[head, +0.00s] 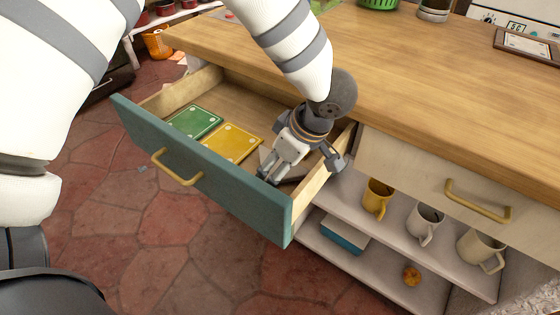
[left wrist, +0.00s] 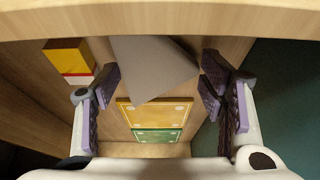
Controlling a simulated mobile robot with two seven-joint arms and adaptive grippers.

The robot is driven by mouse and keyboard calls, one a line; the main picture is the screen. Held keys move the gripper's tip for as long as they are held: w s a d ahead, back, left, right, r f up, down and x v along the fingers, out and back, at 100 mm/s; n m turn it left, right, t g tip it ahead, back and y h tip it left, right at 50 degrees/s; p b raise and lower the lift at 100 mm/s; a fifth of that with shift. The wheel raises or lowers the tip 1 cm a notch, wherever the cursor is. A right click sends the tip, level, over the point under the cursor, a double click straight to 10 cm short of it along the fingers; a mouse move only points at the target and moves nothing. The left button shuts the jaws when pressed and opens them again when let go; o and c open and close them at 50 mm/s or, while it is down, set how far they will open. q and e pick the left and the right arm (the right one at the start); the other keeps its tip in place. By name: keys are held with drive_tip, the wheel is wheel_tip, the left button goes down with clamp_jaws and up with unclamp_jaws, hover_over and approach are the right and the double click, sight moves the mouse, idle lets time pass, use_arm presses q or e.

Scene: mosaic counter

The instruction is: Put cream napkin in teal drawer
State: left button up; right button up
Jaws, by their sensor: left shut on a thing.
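The teal drawer (head: 219,178) is pulled out of the counter, its wooden inside open to view. My left gripper (head: 272,172) points down into its right end. The napkin (left wrist: 150,65) looks greyish cream in the left wrist view and spans the space between the fingers (left wrist: 160,84); the gripper is shut on it. In the head view the gripper mostly hides the napkin, so its contact with the drawer floor cannot be told. My right gripper is not in view.
A green flat item (head: 195,121) and a yellow one (head: 233,143) lie in the drawer. A yellow, red and white box (left wrist: 68,58) shows in the left wrist view. The drawer's right wall (head: 323,177) is close to the gripper. Mugs (head: 424,220) stand on the shelf below.

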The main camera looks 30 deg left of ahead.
use_arm(q)
drive_tip(key=shift+f, duration=0.35)
drive_tip(key=shift+r, duration=0.1)
drive_tip(key=o, duration=0.9)
drive_tip(key=shift+o, duration=0.2)
drive_tip(key=p+v, duration=0.1)
drive_tip(key=v, duration=1.1)
